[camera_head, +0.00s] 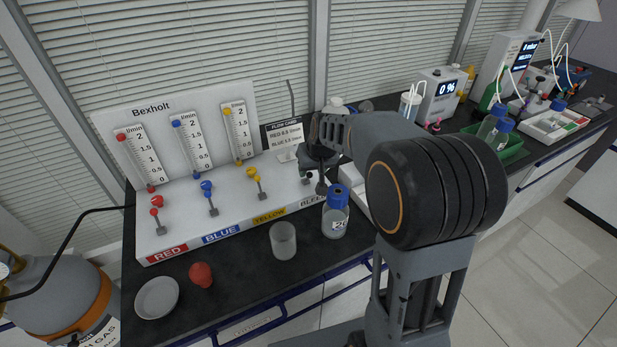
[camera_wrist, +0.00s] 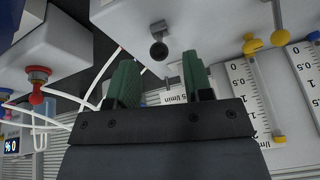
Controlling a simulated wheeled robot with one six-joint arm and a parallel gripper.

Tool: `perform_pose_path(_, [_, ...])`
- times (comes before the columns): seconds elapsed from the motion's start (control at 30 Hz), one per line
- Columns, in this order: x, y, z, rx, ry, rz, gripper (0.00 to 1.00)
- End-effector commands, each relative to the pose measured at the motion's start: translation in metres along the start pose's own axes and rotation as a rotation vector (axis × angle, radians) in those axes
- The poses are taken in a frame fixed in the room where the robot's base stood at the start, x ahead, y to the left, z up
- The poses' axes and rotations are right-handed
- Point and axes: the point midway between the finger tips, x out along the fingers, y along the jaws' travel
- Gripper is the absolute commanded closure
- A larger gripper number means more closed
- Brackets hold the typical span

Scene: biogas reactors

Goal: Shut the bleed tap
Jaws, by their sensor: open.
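The bleed tap (camera_head: 307,179) is at the right end of the white Bexholt flow panel (camera_head: 150,246), above a partly hidden label beginning "BLEE". My gripper (camera_head: 320,178) is over that end and covers part of it. In the wrist view the tap shows as a grey lever (camera_wrist: 159,27) with a black ball knob (camera_wrist: 158,50). My gripper (camera_wrist: 160,78) is open there, its two green fingers apart. The knob appears beyond the fingertips, near the middle of the gap; I see no contact. Nothing is held.
Red (camera_head: 156,213), blue (camera_head: 209,197) and yellow (camera_head: 257,183) taps stand left of the bleed tap. A blue-capped bottle (camera_head: 335,222), a clear beaker (camera_head: 283,241), a red bulb (camera_head: 201,274) and a white dish (camera_head: 157,297) stand in front. A flow card (camera_head: 284,135) stands behind.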

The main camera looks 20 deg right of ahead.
Motion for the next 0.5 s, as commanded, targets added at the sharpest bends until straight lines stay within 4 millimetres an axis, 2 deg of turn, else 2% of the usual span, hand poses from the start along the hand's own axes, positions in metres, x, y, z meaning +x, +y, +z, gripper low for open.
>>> perform_pose_path(0.03, [0.01,0.0,0.001,0.0,-0.004,0.0,0.54])
perform_pose_path(0.2, [0.035,0.0,0.001,0.001,-0.003,0.0,0.54])
perform_pose_path(0.5, [0.056,0.001,0.0,0.0,0.0,0.0,0.54])
